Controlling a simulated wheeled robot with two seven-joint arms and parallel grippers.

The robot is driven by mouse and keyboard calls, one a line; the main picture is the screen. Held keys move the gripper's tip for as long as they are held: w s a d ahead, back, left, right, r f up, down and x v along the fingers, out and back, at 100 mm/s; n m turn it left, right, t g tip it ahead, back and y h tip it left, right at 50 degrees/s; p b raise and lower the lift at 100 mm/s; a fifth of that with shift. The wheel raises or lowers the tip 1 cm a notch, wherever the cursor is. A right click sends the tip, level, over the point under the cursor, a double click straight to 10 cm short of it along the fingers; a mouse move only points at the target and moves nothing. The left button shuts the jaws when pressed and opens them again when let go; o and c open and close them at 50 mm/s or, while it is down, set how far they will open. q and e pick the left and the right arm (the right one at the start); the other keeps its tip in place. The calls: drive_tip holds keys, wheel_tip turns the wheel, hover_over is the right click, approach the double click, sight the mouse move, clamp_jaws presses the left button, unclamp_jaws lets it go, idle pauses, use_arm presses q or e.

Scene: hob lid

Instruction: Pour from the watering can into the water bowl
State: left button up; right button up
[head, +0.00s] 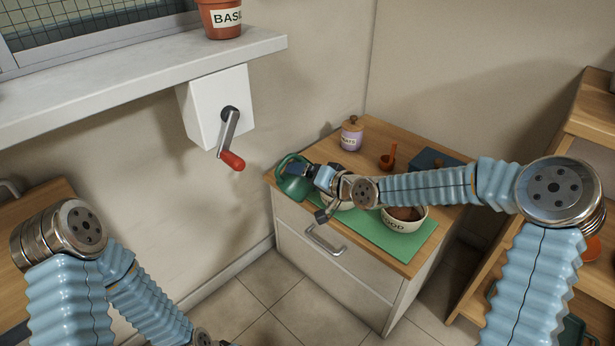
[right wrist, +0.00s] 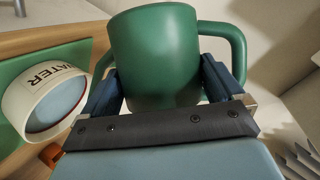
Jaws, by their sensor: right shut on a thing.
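The green watering can (head: 293,184) is at the left end of the low cabinet in the head view, and its body fills the upper middle of the right wrist view (right wrist: 155,50). My right gripper (right wrist: 160,88) is shut on the can's body, one finger on each side. I cannot tell if the can touches the surface. The water bowl (right wrist: 22,100), white with a dark WATER label and blue-grey inside, is beside the can on the green mat (head: 408,252). In the head view my gripper mostly hides this bowl. My left gripper is out of view.
A food bowl (head: 404,222) with brown contents stands on the mat's right. Behind are a lidded jar (head: 351,138), an orange scoop (head: 388,160) and a dark blue box (head: 433,160). A wall box with a red-handled crank (head: 231,160) is left. Shelves stand right.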

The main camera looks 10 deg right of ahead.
drive_tip(key=shift+w+d+r+m+p, duration=0.15)
drive_tip(key=shift+d+r+m+p, duration=0.15)
drive_tip(key=shift+r+p, duration=0.45)
idle(0.7)
drive_tip(key=shift+w+d+r+m+y+p, duration=0.15)
drive_tip(key=shift+d+r+m+y+p, duration=0.2)
drive_tip(key=shift+p, duration=0.6)
